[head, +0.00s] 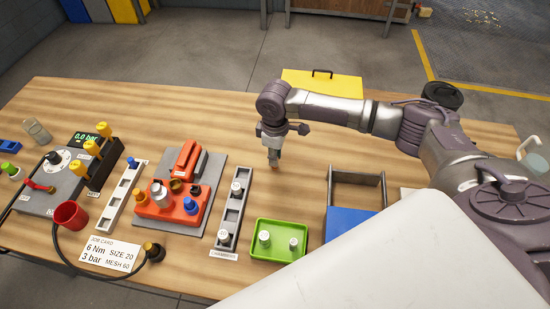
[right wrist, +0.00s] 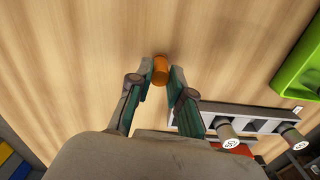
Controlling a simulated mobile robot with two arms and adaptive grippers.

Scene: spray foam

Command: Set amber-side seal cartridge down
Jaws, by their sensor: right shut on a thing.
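My right gripper (head: 273,160) points down over bare wood of the table (head: 330,120), behind the grey rack and the green tray. In the right wrist view its fingertips (right wrist: 162,74) are closed on a small orange-amber cylinder (right wrist: 160,68), which I take for the amber-side seal cartridge. In the head view the cartridge is too small and covered to make out clearly. I cannot tell whether its lower end touches the table. My left gripper is not in view.
A grey rack (head: 226,226) holds white-capped cartridges. A green tray (head: 262,255) holds two more. A red fixture (head: 165,206) stands left of the rack. The wood around my right gripper is clear.

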